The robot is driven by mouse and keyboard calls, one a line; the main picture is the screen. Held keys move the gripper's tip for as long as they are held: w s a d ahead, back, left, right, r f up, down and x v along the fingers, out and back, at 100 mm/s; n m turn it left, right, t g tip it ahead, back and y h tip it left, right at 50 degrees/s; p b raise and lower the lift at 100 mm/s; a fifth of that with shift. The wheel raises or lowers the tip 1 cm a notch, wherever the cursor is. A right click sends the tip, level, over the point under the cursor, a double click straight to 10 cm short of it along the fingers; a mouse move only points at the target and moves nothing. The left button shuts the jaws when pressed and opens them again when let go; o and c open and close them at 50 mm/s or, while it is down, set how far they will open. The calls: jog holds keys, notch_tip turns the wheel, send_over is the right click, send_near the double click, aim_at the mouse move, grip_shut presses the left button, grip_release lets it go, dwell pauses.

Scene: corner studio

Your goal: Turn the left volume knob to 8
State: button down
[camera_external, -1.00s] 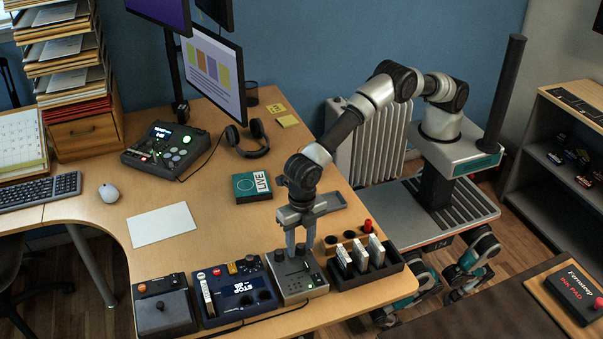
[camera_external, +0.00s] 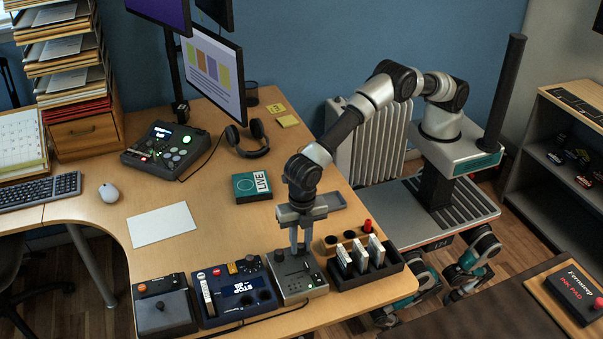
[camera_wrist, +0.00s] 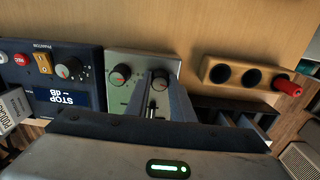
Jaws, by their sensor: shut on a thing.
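The grey control box (camera_external: 301,282) stands near the desk's front edge. In the wrist view, its panel (camera_wrist: 118,100) carries two dark round knobs side by side. The picture-left knob (camera_wrist: 121,74) is free, with a red mark. My gripper (camera_external: 299,250) points down at the box from above. In the wrist view, my gripper (camera_wrist: 156,85) is shut on the picture-right knob (camera_wrist: 160,75). The fingers partly hide that knob and its scale, so I cannot read its setting.
A blue device (camera_external: 238,287) with a display stands close on the left. A black tray (camera_external: 345,282) of white cards and a wooden holder (camera_wrist: 217,74) with a red item (camera_wrist: 289,88) stand on the right. The desk behind the box is fairly clear.

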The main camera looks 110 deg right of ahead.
jog(key=m, duration=1.1)
jog(key=shift+p, duration=0.3)
jog(key=m, duration=0.3)
jog(key=shift+m, duration=0.3)
jog(key=m, duration=0.6)
jog(key=shift+w, duration=0.1)
jog(key=m, duration=0.5)
jog(key=shift+m, duration=0.4)
jog(key=c, duration=1.5)
grip_release()
jog(key=shift+c, duration=0.2)
jog(key=shift+r, duration=0.1)
